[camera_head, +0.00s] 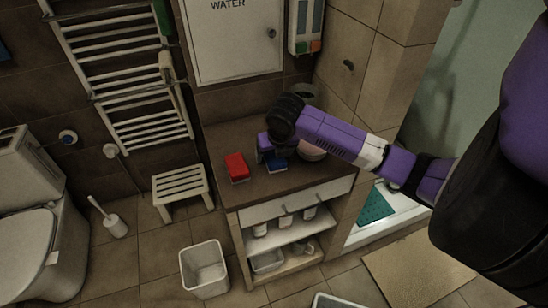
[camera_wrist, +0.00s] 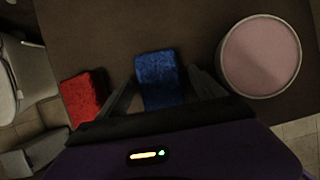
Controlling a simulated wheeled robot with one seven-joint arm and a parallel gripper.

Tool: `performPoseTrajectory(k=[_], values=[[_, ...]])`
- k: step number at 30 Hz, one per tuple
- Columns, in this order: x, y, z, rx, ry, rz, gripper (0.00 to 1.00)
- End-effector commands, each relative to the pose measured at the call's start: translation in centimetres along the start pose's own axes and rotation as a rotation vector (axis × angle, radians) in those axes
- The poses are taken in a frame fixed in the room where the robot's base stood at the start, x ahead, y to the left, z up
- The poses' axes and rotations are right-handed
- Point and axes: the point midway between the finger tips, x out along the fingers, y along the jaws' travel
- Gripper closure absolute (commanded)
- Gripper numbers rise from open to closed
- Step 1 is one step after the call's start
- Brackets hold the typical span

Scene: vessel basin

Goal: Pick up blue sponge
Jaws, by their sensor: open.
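The blue sponge (camera_wrist: 160,80) lies on the brown countertop (camera_wrist: 110,35), between the two open fingers of my gripper (camera_wrist: 163,95) in the wrist view. A gap shows on each side of it, wider on the right. In the head view the blue sponge (camera_head: 277,164) is partly hidden under my gripper (camera_head: 267,153), which points down close over the counter. The jaws are open and hold nothing. The lower end of the sponge is hidden by the gripper body in the wrist view.
A red sponge (camera_wrist: 84,98) lies just left of my left finger; it also shows in the head view (camera_head: 236,166). A round pink-topped vessel (camera_wrist: 261,57) stands close on the right. The wall and a white cabinet (camera_head: 232,40) rise behind.

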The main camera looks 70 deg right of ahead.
Motion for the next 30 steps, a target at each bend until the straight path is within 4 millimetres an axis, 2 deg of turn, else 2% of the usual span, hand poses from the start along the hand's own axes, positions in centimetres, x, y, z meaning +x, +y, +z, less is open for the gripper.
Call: performPoseTrajectory(k=[10, 18, 21, 30], values=[[0.25, 0.00, -0.11, 0.000, 0.000, 0.000, 0.24], [0.20, 0.01, -0.10, 0.000, 0.000, 0.000, 0.77], [0.20, 0.00, -0.09, 0.001, 0.000, 0.000, 0.91], [-0.12, 0.00, 0.04, 0.001, 0.000, 0.000, 0.92]])
